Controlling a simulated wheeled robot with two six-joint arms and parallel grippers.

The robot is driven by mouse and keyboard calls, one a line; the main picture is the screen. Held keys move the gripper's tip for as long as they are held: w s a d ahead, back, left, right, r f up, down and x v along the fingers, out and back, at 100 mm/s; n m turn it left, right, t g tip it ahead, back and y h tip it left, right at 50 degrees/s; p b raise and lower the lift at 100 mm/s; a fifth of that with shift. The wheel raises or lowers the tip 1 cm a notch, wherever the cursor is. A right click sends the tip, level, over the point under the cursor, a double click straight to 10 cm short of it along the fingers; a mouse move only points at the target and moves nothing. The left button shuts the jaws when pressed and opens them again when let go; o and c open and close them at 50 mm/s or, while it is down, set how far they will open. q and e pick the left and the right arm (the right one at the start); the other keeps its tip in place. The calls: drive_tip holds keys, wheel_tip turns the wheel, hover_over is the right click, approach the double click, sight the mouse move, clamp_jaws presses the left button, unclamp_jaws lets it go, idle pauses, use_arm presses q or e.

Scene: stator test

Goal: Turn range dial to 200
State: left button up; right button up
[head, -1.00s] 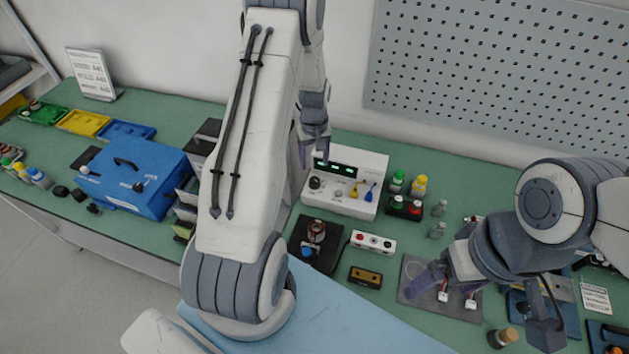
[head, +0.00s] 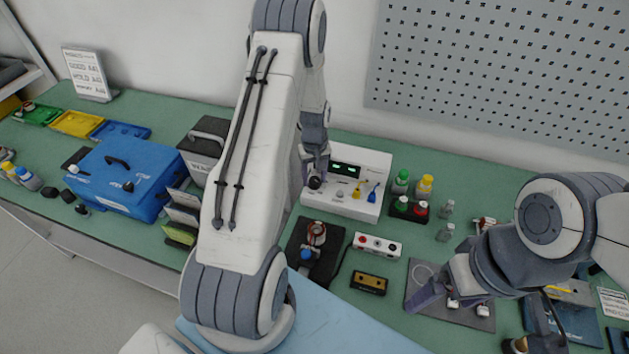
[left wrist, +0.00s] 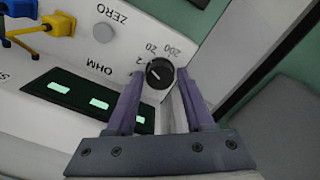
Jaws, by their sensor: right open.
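The white ohm meter (head: 347,198) stands at the back of the bench with its green displays lit. Its black range dial (head: 314,182) is at the panel's left end. In the left wrist view the dial (left wrist: 159,73) shows upside-down marks 2, 20 and 200 beside it. A short white line lies on the dial; which mark it points at is hard to tell. My left gripper (head: 316,164) is at the dial. In the left wrist view its two purple fingers (left wrist: 160,80) stand open either side of the dial, with gaps visible. My right gripper (head: 447,298) is open over a grey mat.
Yellow and blue plugs (head: 364,191) sit in the meter's right side. A dark stand with a copper-wound part (head: 316,236) and a white button box (head: 377,244) are in front. Small bottles (head: 424,186) stand right. A grey-topped case (head: 203,148) is left of the meter.

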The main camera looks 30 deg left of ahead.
use_arm(q)
drive_tip(key=c, duration=0.6)
drive_tip(key=shift+o, duration=0.2)
drive_tip(key=m, duration=1.3)
drive_tip(key=o, duration=1)
